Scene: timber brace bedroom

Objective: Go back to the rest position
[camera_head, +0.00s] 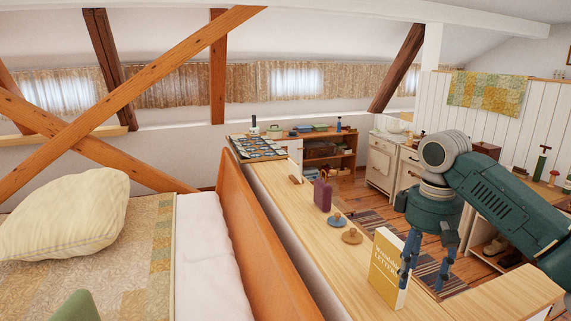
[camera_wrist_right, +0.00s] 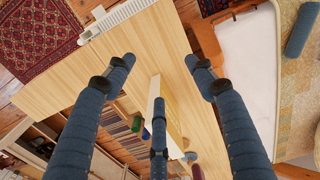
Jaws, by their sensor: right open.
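My right gripper (camera_head: 421,284) reaches down over the near right part of the wooden counter (camera_head: 290,205). Its blue fingers are spread and hold nothing. In the right wrist view the open fingers (camera_wrist_right: 159,62) point at the counter top, and the book (camera_wrist_right: 170,118) shows behind the lower finger. Whether they touch is unclear.
A bed with a striped pillow (camera_head: 68,215) is left, behind an orange board (camera_head: 250,240).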

